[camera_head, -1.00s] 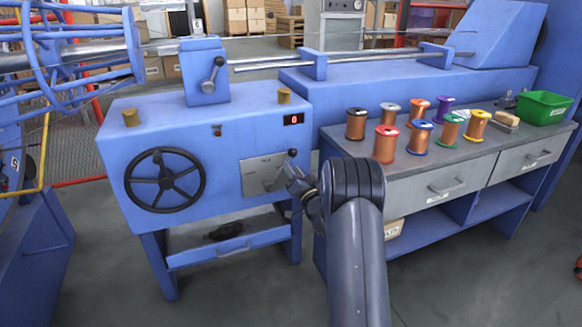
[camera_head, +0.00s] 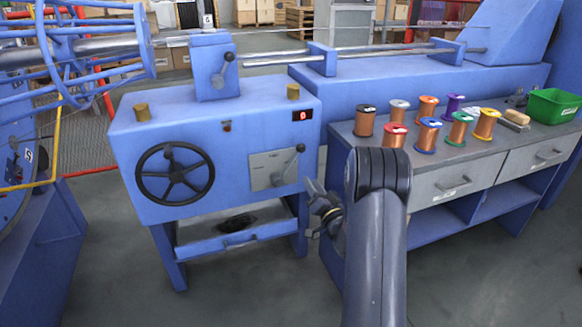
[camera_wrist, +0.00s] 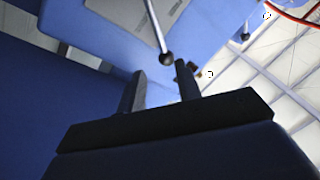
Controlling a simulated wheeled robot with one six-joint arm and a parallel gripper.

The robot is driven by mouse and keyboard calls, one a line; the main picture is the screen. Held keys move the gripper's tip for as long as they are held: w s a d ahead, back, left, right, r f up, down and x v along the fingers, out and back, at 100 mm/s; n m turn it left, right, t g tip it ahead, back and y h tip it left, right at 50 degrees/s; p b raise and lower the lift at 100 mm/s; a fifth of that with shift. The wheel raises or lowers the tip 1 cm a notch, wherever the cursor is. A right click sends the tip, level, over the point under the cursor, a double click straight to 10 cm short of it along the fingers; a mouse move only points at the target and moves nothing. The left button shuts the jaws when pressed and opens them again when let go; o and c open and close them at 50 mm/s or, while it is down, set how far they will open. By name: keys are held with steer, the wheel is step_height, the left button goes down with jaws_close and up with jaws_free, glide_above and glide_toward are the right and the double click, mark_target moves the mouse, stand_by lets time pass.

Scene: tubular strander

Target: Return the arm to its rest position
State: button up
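My arm rises from the bottom of the head view, and my gripper (camera_head: 318,200) is in front of the blue machine cabinet, right of and below its lever. In the wrist view the two dark fingers of my gripper (camera_wrist: 160,78) stand apart with nothing between them. The lever (camera_head: 290,165) with a black ball knob tilts up to the right on a grey plate. In the wrist view the lever's knob (camera_wrist: 166,58) appears just beyond the fingers, apart from them.
The blue cabinet (camera_head: 250,110) carries a black handwheel (camera_head: 175,174) and a red display. At right, a workbench (camera_head: 440,170) holds several copper wire spools and a green bin (camera_head: 553,106). Its front corner is close behind my arm. Grey floor shows in front.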

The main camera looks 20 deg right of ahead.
steer(key=b+x, duration=0.2)
steer(key=x, duration=0.8)
steer(key=shift+w, duration=0.35)
steer(key=shift+a+r, duration=0.1)
steer(key=a+p+v, duration=0.1)
steer(key=p+v, duration=0.1)
steer(key=v, duration=0.9)
steer(key=w+r+n+b, duration=0.2)
steer(key=w+r, duration=0.1)
steer(key=w, duration=0.7)
steer(key=shift+w+a, duration=0.35)
steer(key=shift+a, duration=0.15)
